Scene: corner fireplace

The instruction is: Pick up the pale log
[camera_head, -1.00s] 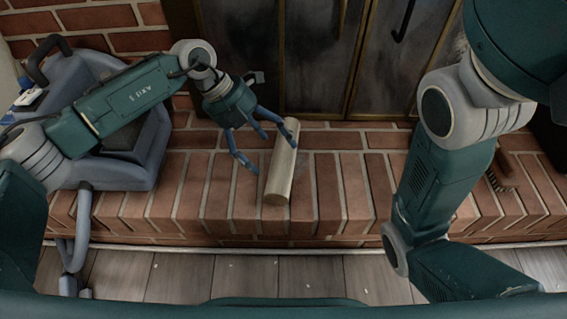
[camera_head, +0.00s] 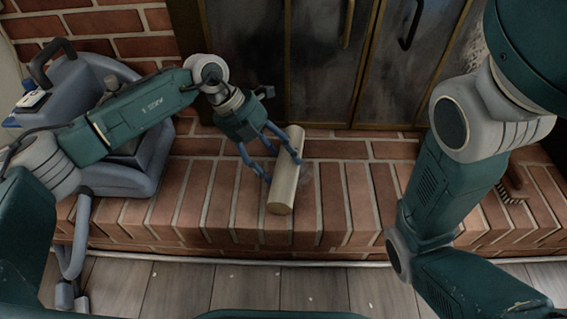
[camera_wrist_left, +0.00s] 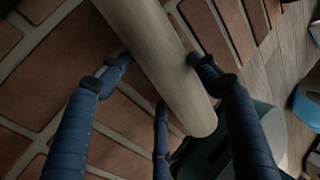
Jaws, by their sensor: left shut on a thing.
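The pale log (camera_head: 286,180) is a short, smooth, light wooden cylinder on the brick hearth, its cut end towards me. My left gripper (camera_head: 278,165) comes in from the left and its blue fingers are shut on the log near its middle and far part. In the left wrist view the log (camera_wrist_left: 160,55) runs between the fingers of my left gripper (camera_wrist_left: 160,80), which touch it on both sides. I cannot tell whether the log is clear of the bricks. My right arm shows at the right of the head view, but its gripper is out of view.
The brick hearth (camera_head: 225,205) is bare around the log. Fireplace doors (camera_head: 330,60) with dark panels stand behind it. A blue-grey machine with a handle (camera_head: 110,175) stands at the left. A brush (camera_head: 517,183) lies at the right. Wooden floor (camera_head: 240,285) is in front.

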